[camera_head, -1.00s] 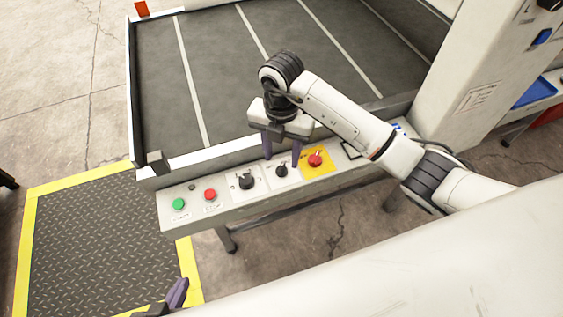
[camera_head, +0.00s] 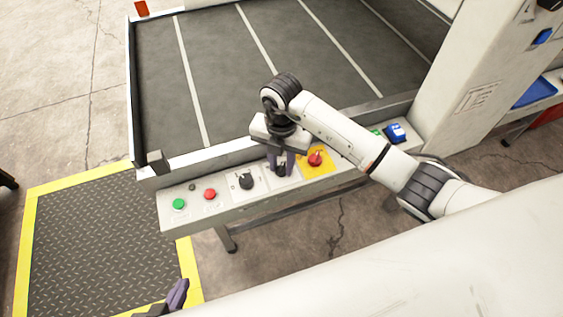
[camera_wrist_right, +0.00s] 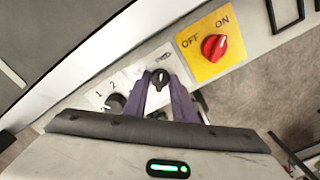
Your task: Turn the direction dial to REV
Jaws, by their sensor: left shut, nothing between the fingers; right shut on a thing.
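The direction dial (camera_head: 281,171) is a small black knob on a white plate on the grey control panel, left of the yellow plate. In the right wrist view the dial (camera_wrist_right: 160,78) sits between the two purple fingers, its pointer mark near the top; the small lettering around it is too blurred to read surely. My right gripper (camera_head: 281,163) points down over the panel and is shut on this dial. My left gripper (camera_head: 178,292) shows only in part at the bottom edge of the head view, shut and empty, away from the panel.
Left of the dial are a numbered black dial (camera_head: 247,181), a red button (camera_head: 210,194) and a green button (camera_head: 179,203). Right of it is a red OFF/ON switch (camera_head: 315,158) on yellow. A dark conveyor bed (camera_head: 230,80) lies behind the panel.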

